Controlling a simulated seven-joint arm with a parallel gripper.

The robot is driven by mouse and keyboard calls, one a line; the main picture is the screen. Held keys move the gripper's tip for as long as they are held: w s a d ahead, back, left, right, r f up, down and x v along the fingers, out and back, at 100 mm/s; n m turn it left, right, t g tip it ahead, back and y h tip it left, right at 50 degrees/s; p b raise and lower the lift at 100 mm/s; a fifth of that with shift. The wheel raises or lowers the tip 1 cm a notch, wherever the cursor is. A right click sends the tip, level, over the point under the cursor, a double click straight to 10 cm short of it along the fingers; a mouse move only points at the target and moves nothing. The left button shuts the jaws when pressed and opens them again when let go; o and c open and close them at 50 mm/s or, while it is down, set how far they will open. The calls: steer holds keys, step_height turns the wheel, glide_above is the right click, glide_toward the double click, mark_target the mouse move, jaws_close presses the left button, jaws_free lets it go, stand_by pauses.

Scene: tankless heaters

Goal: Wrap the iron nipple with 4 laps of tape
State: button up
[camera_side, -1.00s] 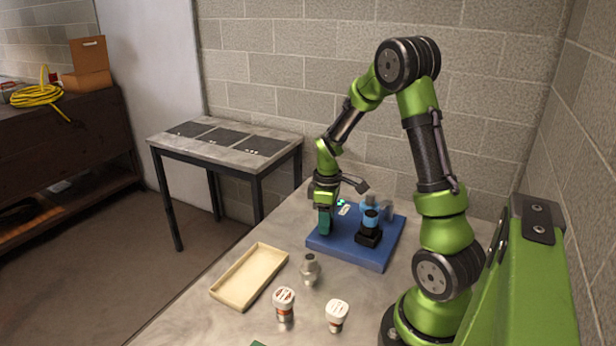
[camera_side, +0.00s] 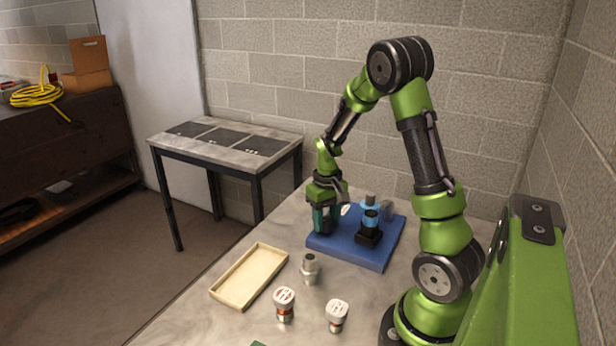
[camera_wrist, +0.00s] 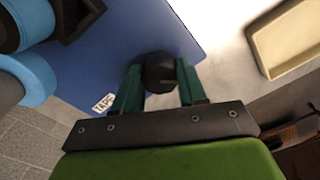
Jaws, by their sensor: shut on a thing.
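My gripper (camera_side: 325,217) points down over the left part of the blue board (camera_side: 350,253). In the wrist view my gripper (camera_wrist: 159,70) has its two green fingers shut on a round black knob (camera_wrist: 160,74) near the board's edge. A label reading "TAPE" (camera_wrist: 103,103) lies on the board beside the left finger. A black holder (camera_side: 369,239) with a blue ringed cylinder (camera_side: 370,217) stands on the board to the right of my gripper. A grey metal fitting (camera_side: 310,268) stands upright on the table; I cannot tell which part is the iron nipple.
A shallow cream tray (camera_side: 250,277) lies on the table at left. A side table (camera_side: 225,140) stands apart at back left.

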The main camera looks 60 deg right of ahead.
mark_target(326, 220)
steer(key=m, duration=0.4)
steer(key=shift+r+m, duration=0.1)
steer(key=shift+m, duration=2.1)
steer(key=o, duration=1.1)
steer(key=shift+c, duration=0.2)
step_height(326, 220, up, 17)
steer(key=shift+w, duration=0.1)
